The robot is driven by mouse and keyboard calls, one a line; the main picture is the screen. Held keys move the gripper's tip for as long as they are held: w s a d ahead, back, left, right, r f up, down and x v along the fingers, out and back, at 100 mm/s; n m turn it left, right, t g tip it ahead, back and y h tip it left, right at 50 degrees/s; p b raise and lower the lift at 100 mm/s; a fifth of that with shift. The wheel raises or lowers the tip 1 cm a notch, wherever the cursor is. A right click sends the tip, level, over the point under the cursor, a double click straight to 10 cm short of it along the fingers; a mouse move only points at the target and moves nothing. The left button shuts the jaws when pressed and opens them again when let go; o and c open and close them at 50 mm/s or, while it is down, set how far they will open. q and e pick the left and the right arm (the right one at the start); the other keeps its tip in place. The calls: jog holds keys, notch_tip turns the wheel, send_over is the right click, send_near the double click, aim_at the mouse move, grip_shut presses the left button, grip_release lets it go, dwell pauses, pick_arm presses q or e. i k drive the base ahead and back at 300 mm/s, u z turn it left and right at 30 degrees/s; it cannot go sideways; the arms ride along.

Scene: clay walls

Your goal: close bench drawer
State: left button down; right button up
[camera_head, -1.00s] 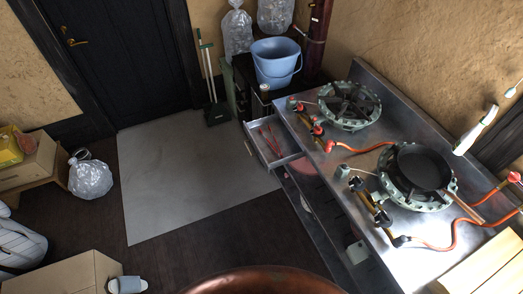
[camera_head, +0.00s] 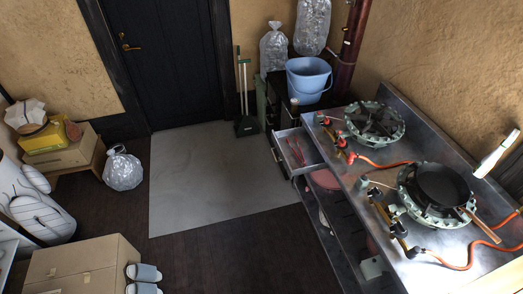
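The bench drawer (camera_head: 297,150) is pulled out from the left side of the steel bench (camera_head: 348,183), at its far end. It is open, and thin red-handled utensils (camera_head: 294,152) lie inside it. The metal bench carries two green gas burners on top, a far one (camera_head: 374,122) and a near one (camera_head: 410,196). Neither of my grippers is in the camera_head view.
A dark pan (camera_head: 442,185) sits on the near burner, with orange hoses around. A blue bucket (camera_head: 307,80) stands behind the drawer. A grey mat (camera_head: 205,175) and dark floor (camera_head: 230,262) lie clear. Cardboard boxes (camera_head: 85,265) and slippers (camera_head: 144,272) are at lower left.

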aim_at(315, 161)
jog(key=u, duration=0.1)
jog(key=i, duration=1.4)
jog(key=z, duration=0.65)
